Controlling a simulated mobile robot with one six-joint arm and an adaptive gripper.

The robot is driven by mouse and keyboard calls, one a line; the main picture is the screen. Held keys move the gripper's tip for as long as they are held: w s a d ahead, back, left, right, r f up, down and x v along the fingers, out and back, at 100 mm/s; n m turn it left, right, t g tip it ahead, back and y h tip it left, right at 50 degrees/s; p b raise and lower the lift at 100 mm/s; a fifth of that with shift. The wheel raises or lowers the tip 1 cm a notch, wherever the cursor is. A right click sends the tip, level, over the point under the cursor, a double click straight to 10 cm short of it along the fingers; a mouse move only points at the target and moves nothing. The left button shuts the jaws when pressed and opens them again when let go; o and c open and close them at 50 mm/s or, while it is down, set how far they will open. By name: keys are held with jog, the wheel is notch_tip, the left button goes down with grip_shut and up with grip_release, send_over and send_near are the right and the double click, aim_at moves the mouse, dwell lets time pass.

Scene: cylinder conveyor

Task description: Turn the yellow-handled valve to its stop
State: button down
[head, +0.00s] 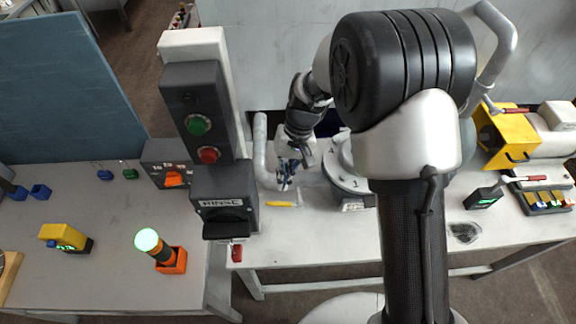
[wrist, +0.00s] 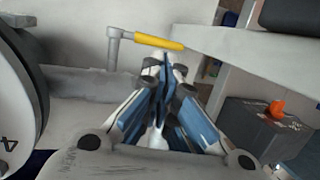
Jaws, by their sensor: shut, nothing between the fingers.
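The valve's yellow handle (head: 279,204) lies across the picture on the pale table, just below my gripper in the head view. In the wrist view the yellow handle (wrist: 159,41) sits on a grey bent lever (wrist: 113,48), just beyond my fingertips. My gripper (head: 284,184) points down at the table beside a grey pipe (head: 261,150). In the wrist view my gripper (wrist: 167,72) has its blue-grey fingers closed together with nothing between them. The fingertips appear close to the handle; I cannot tell whether they touch it.
A dark panel with green and red buttons (head: 208,127) and a RINSE box (head: 226,200) stand close left of my gripper. A round numbered fixture (head: 347,178) stands close right. A box with an orange knob (head: 172,180) is further left. Bare table lies in front.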

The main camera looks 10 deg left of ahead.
aim_at(284, 204)
jog(key=shift+b+x, duration=0.65)
jog(key=shift+x, duration=2.1)
jog(key=shift+s+a+f, duration=0.15)
jog(key=shift+a+f, duration=0.45)
jog(key=shift+f, duration=0.3)
jog(key=shift+r, duration=0.1)
